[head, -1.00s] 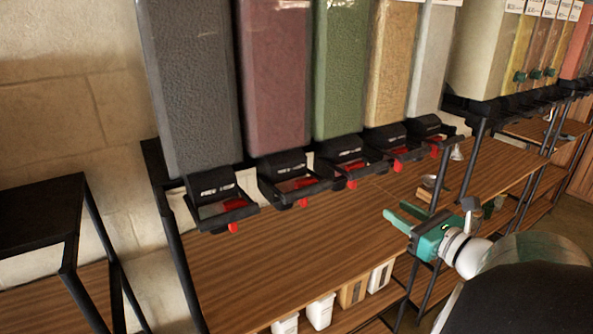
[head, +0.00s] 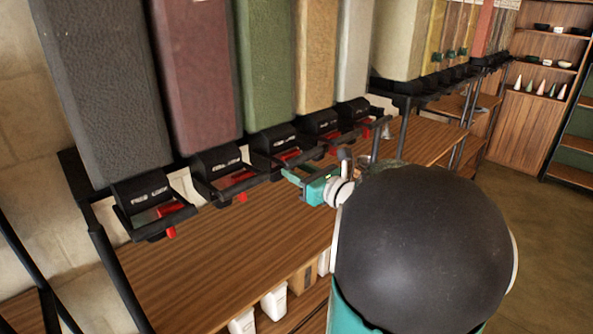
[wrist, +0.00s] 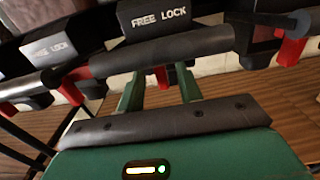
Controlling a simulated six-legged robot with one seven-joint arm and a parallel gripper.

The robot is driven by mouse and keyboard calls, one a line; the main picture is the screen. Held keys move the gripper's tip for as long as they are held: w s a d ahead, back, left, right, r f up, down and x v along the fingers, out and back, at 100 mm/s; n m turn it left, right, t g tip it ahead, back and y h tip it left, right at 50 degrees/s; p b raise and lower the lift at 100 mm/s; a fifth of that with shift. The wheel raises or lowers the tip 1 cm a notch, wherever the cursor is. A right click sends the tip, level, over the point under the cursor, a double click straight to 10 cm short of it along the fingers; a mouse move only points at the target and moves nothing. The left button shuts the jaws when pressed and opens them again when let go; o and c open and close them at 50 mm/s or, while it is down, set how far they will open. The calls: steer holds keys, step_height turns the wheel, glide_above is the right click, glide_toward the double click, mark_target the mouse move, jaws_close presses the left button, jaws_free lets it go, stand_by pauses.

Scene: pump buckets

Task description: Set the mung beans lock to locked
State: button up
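The green dispenser (head: 240,70), which looks like the mung beans one, stands third from the left in the head view. Its black valve (head: 272,140) has a red lever (head: 290,155). My gripper (head: 291,176) is just in front of and below this row of valves. Ahead is a black valve with a FREE LOCK label (wrist: 158,20) and a dark front bar (wrist: 160,55). Red lever parts show at its left (wrist: 75,88) and right (wrist: 290,50). Contact cannot be told.
Neighbouring valves stand close on both sides, such as the one under the dark red dispenser (head: 222,175). A wooden shelf (head: 230,260) lies below, with white containers (head: 272,304) under it. Open floor (head: 530,230) is at the right.

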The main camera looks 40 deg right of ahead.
steer(key=shift+w, duration=0.35)
jaws_close()
steer(key=shift+d, duration=1.3)
